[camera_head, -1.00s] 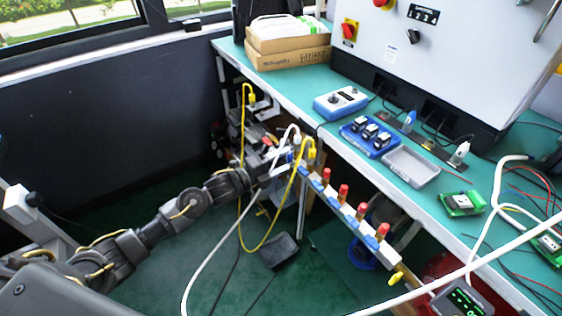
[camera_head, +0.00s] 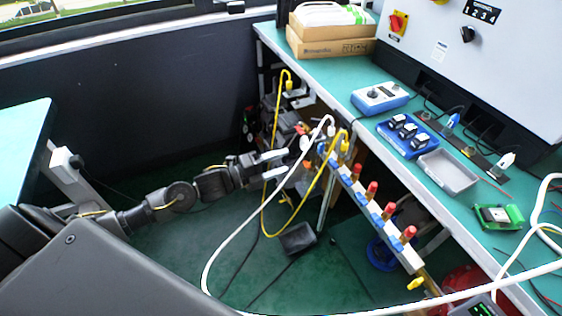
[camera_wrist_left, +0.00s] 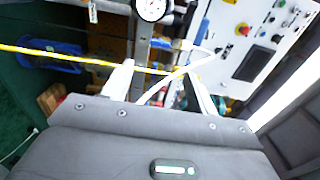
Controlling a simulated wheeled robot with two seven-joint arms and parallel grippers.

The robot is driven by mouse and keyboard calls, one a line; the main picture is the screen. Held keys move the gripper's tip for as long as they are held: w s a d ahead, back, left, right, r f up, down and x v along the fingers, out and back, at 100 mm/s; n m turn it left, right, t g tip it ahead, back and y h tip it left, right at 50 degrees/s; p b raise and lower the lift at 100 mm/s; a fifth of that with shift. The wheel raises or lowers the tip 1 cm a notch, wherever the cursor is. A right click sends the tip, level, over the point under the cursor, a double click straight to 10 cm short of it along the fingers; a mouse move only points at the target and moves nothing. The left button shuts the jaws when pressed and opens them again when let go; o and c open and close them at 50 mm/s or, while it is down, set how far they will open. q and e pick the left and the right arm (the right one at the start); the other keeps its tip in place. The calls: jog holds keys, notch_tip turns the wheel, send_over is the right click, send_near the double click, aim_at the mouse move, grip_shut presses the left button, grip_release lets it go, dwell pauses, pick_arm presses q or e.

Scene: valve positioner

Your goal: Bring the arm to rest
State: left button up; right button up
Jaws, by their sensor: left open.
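My left arm (camera_head: 172,196) comes in from the left in the head view and reaches toward the workbench. My left gripper (camera_head: 283,163) is open and empty, its two pale fingers apart. It is near the far end of the rail with red and blue fittings, beside the yellow and white cables. In the left wrist view the fingers (camera_wrist_left: 160,85) stand apart, with a white cable and a yellow cable crossing the view beyond them. I cannot tell whether they touch the cables. My right gripper does not show.
The green workbench (camera_head: 330,80) runs along the right. The rail with red-capped fittings (camera_head: 375,205) hangs along its front edge. A yellow cable (camera_head: 265,215) and a white cable (camera_head: 222,255) loop in front. Another green table (camera_head: 22,140) stands at the left. The floor between is mostly open.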

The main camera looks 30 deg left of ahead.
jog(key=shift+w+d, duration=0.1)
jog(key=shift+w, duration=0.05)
